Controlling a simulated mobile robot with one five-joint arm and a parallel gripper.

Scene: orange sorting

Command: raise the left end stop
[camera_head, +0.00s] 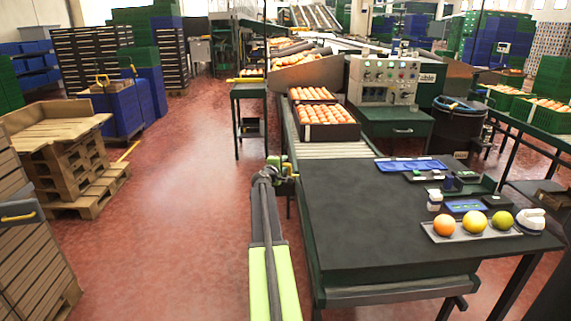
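My arm reaches away from the bottom middle along the left side of the black table. My gripper (268,171) is at its far end, small and dark, beside the near left edge of the roller conveyor (325,150). A small green and yellow fitting (287,170) is right there at the conveyor's left edge; it may be the left end stop. I cannot tell whether my gripper touches it, or whether the gripper is open or shut. Two dark crates of oranges (341,131) sit farther back on the rollers.
The black table (370,220) holds a tray with three round fruits (474,223), a blue pad (412,165) and small devices at right. A control box (383,80) stands behind. Pallets (70,155) are at left. The red floor between is clear.

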